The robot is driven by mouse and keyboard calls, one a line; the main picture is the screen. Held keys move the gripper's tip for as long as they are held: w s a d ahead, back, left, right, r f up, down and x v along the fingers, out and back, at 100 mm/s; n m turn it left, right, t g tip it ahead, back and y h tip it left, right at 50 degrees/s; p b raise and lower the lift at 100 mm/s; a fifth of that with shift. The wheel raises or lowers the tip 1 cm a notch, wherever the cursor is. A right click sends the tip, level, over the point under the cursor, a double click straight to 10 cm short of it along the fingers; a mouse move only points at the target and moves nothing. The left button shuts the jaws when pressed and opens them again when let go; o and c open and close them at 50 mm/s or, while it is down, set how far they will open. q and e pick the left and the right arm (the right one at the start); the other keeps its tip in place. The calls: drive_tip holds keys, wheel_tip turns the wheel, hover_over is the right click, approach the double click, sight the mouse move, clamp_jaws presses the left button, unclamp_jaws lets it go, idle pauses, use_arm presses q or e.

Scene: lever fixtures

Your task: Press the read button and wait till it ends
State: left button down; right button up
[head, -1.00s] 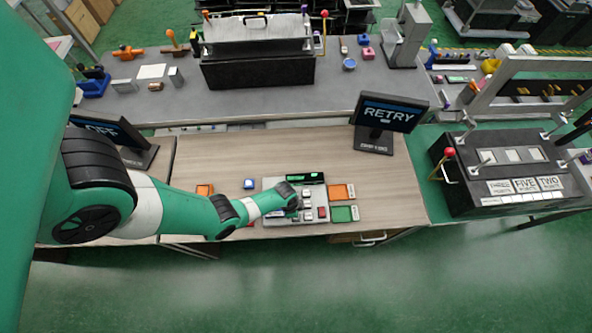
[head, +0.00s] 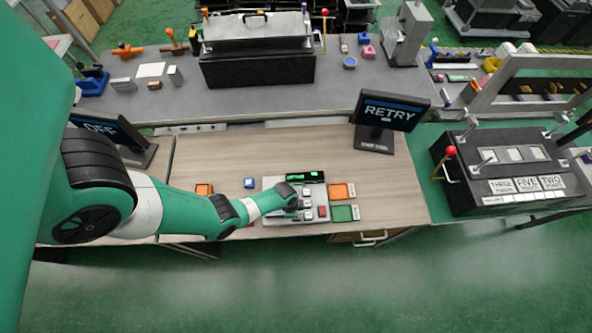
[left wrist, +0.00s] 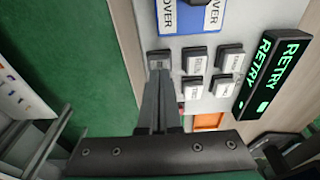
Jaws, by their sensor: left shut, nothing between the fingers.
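A light grey control panel (head: 270,184) lies on the wooden desk. In the left wrist view it carries several small white buttons in dark frames, including a corner button (left wrist: 160,62) and one beside it (left wrist: 194,58). Their labels are too small to read, so I cannot tell which is the read button. My left gripper (left wrist: 158,77) is shut and empty, its fingertips at the corner button; I cannot tell whether it is pressed in. A small black display (left wrist: 272,72) shows green RETRY text; it also shows in the head view (head: 304,177). My right gripper is not in view.
A monitor (head: 391,114) reading RETRY stands behind the panel. Another monitor (head: 100,128) reading OFF is partly behind my left arm. Orange (head: 341,191) and green (head: 343,213) pads lie right of the panel. A black lever box (head: 510,180) stands farther right.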

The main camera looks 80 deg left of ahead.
use_arm(q)
drive_tip(key=shift+f+b, duration=0.4)
drive_tip(key=shift+f, duration=0.1)
wheel_tip(320, 180, up, 8)
drive_tip(key=p, duration=0.8)
drive_tip(key=shift+r, duration=0.1)
